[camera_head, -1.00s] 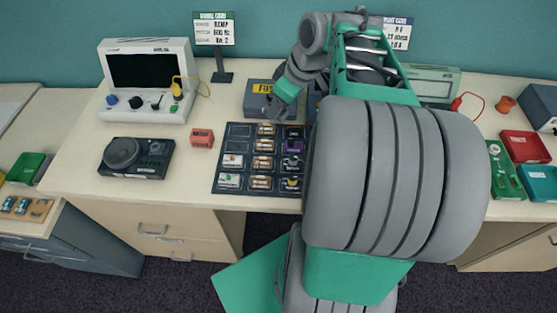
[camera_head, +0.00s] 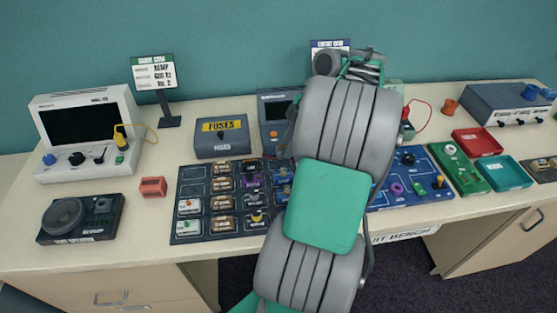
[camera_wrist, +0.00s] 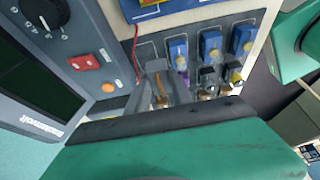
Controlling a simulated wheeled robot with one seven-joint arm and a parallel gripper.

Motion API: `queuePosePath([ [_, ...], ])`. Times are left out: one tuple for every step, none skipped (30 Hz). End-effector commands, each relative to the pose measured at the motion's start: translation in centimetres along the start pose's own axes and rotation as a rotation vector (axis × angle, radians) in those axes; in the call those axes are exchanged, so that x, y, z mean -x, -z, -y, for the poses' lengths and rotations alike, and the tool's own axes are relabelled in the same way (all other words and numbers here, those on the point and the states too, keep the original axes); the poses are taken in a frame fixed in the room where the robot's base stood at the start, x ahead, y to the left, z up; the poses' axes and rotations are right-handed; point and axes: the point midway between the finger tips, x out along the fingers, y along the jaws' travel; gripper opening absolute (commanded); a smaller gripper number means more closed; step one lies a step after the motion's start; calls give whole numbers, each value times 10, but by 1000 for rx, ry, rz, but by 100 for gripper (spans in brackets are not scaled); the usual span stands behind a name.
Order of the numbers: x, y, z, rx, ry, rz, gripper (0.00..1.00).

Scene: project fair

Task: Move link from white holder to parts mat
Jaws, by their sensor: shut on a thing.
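The dark parts mat (camera_head: 194,188) lies mid-bench with rows of small parts, its right end hidden behind my arm. It also shows in the wrist view (camera_wrist: 205,42), with blue, black and purple parts. My gripper (camera_wrist: 166,82) is over the mat, beside the grey meter. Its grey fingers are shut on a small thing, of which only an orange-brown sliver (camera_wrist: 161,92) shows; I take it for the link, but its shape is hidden. In the head view my arm hides the gripper. I cannot make out the white holder.
The grey meter (camera_wrist: 72,45) stands close beside the fingers. The fuses box (camera_head: 221,137) is behind the mat. A blue circuit board (camera_head: 405,193), a green board (camera_head: 455,168), and red (camera_head: 478,141) and teal (camera_head: 502,170) trays are to the right. A small red block (camera_head: 153,187) is left of the mat.

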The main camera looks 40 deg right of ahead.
Motion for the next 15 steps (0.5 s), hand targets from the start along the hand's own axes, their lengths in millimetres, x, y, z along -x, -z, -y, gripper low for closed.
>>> queuePosePath([
  [-12, 1, -6, 3, 1, 0, 0],
  [-16, 1, -9, 2, 0, 0, 0],
  [-20, 1, -12, 2, 0, 0, 0],
  [-22, 2, -14, 3, 0, 0, 0],
  [-25, 2, -15, 2, 0, 0, 0],
  [-29, 2, -18, 1, -1, 0, 0],
  [-33, 2, -20, 1, -1, -1, 0],
  [-38, 2, -23, 1, 0, 0, 0],
  [-46, 0, -22, 0, 1, -1, 0],
  [-51, -3, -22, 0, 1, -1, 0],
  [-55, -5, -22, -1, -1, 0, 0],
  [-60, -7, -22, 0, 0, 0, 0],
  [-62, -8, -23, -1, -1, 1, 0],
  [-63, -9, -23, 0, -2, 1, 0],
  [-64, -9, -23, 2, -3, 1, 0],
])
